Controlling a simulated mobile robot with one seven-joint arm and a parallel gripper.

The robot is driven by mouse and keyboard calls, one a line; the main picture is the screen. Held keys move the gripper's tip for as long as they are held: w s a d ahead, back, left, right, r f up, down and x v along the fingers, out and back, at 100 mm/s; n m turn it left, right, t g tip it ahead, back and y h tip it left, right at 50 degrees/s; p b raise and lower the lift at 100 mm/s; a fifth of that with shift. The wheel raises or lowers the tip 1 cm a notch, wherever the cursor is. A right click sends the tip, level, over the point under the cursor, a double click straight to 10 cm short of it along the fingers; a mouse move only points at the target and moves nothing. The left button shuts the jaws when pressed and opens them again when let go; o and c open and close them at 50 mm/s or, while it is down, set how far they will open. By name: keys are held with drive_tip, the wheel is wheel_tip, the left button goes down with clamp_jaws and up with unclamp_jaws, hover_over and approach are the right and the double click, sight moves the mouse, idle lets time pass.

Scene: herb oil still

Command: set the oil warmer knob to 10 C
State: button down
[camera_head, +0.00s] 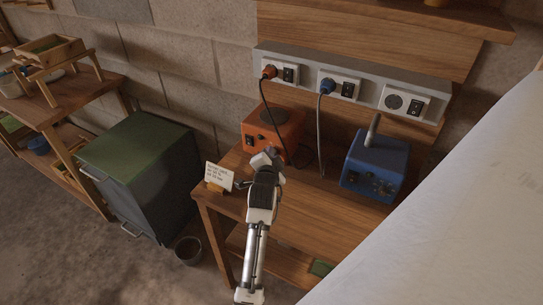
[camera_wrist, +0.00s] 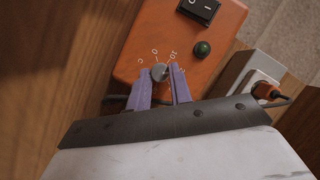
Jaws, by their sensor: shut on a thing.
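The orange box (camera_head: 262,131) with a dark round plate on top stands on the wooden bench, and I take it as the oil warmer. Its front shows in the wrist view (camera_wrist: 150,24), with a small grey knob (camera_wrist: 159,73) and the marks C, 0 and 10 around it. A further mark is partly hidden by a finger. My gripper (camera_wrist: 160,76) has its purple fingers shut on the knob, one on each side. Which mark the knob points to is not clear. In the head view my gripper (camera_head: 268,160) covers the knob.
The warmer has a black switch (camera_wrist: 199,10) and a dark green lamp (camera_wrist: 202,48). A blue device (camera_head: 374,165) stands to the right on the bench. A white card (camera_head: 219,176) stands at the bench's left edge. Cables run up to the wall sockets (camera_head: 340,88).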

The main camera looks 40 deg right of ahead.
drive_tip(key=shift+r, duration=0.1)
drive_tip(key=shift+w+r+n+g+p, duration=0.1)
drive_tip(key=shift+r+n+g+p, duration=0.05)
drive_tip(key=shift+n+g+p, duration=0.55)
drive_tip(key=shift+w+a+n+g+p, duration=0.1)
drive_tip(key=shift+n+g+p, duration=0.45)
drive_tip(key=shift+n, duration=0.45)
drive_tip(key=n+g, duration=0.3)
drive_tip(key=shift+w+a+h, duration=0.1)
drive_tip(key=shift+w+h, duration=0.1)
drive_tip(key=shift+h, duration=0.2)
drive_tip(key=shift+n, duration=0.3)
drive_tip(key=c, duration=1.3)
unclamp_jaws()
drive_tip(key=shift+o, duration=0.2)
drive_tip(key=b+v, duration=0.3)
drive_tip(key=v, duration=1)
drive_tip(key=shift+s+a+b, duration=0.2)
drive_tip(key=shift+a+b, duration=0.1)
